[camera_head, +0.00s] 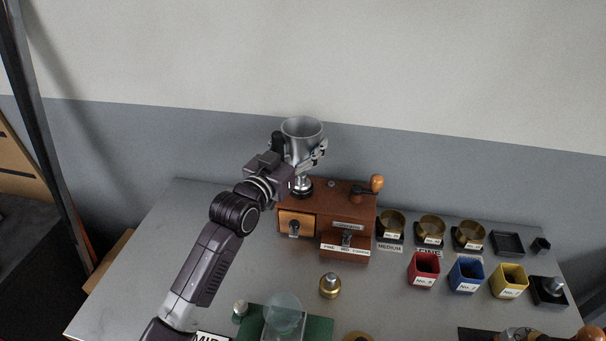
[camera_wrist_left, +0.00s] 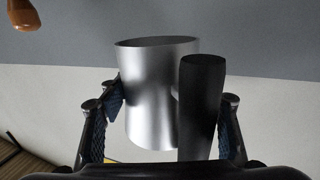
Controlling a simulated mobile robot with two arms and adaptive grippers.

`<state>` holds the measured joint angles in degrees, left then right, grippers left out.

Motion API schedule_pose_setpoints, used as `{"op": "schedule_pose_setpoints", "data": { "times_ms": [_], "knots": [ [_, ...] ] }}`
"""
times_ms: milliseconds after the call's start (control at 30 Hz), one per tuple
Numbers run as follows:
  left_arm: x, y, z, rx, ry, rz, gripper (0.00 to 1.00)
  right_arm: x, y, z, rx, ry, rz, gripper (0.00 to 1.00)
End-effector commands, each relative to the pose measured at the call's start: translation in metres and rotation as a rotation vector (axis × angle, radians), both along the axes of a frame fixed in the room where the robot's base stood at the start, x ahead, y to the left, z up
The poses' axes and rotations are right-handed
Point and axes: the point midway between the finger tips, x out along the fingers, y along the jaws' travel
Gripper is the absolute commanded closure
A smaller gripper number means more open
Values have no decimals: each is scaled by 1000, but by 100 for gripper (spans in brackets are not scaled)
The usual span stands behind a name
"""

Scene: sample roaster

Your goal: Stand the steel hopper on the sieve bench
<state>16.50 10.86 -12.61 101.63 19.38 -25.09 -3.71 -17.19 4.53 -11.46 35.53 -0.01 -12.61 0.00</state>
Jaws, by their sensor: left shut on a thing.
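The steel hopper (camera_head: 302,134) is a silver cup with a wide open rim, upright over the left part of the wooden grinder (camera_head: 345,198). Its lower end is near a dark collar on the grinder top; I cannot tell whether they touch. My left gripper (camera_head: 305,158) is shut on the hopper. In the left wrist view the hopper (camera_wrist_left: 150,95) stands between the two fingers (camera_wrist_left: 168,115), with a dark upright handle (camera_wrist_left: 203,105) in front of it. Several brass sieves (camera_head: 430,228) stand on the grey bench (camera_head: 190,215) to the right. My right gripper is not in view.
Red (camera_head: 424,268), blue (camera_head: 466,274) and yellow (camera_head: 508,280) cups stand front right. A brass weight-like piece (camera_head: 330,286) is in front of the grinder. The bench's left side is clear.

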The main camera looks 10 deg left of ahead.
Motion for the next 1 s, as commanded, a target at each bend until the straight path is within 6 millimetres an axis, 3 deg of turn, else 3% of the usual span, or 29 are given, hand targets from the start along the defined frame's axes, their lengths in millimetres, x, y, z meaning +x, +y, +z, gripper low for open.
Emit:
{"op": "schedule_pose_setpoints", "data": {
  "times_ms": [33,200,567,1000],
  "knots": [
    [0,0,-15,3,5,0,74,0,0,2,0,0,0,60],
    [0,0,-50,2,2,0,74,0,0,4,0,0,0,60],
    [0,0,-91,2,0,-1,74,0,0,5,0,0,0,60],
    [0,0,-103,0,-3,0,74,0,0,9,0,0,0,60]
  ]
}}
